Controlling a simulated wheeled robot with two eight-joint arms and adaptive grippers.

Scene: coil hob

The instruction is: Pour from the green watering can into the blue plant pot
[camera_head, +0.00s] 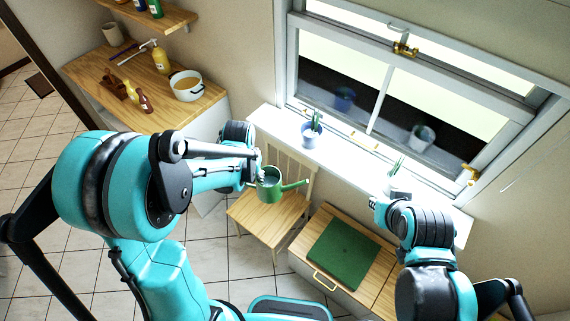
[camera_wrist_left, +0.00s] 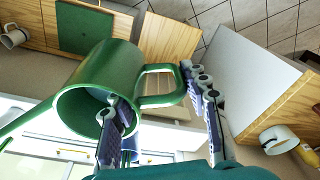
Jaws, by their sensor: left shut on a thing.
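The green watering can (camera_head: 270,186) is held in the air by my left gripper (camera_head: 254,172), above the wooden chair, with its spout pointing right. In the left wrist view the can (camera_wrist_left: 108,75) fills the middle; my left gripper's fingers (camera_wrist_left: 150,92) stand either side of its handle, one finger at the can's open mouth. The blue plant pot (camera_head: 309,138) with a spiky plant stands upright on the white windowsill, up and right of the can and apart from it. My right gripper (camera_head: 373,202) is near the sill's right part; its jaw opening is unclear.
A pale pot (camera_head: 399,186) with a plant stands on the sill by my right arm. The wooden chair (camera_head: 262,222) is below the can. A green mat (camera_head: 339,253) lies on a low cabinet. A counter at left holds a white pot (camera_head: 187,86) and bottles.

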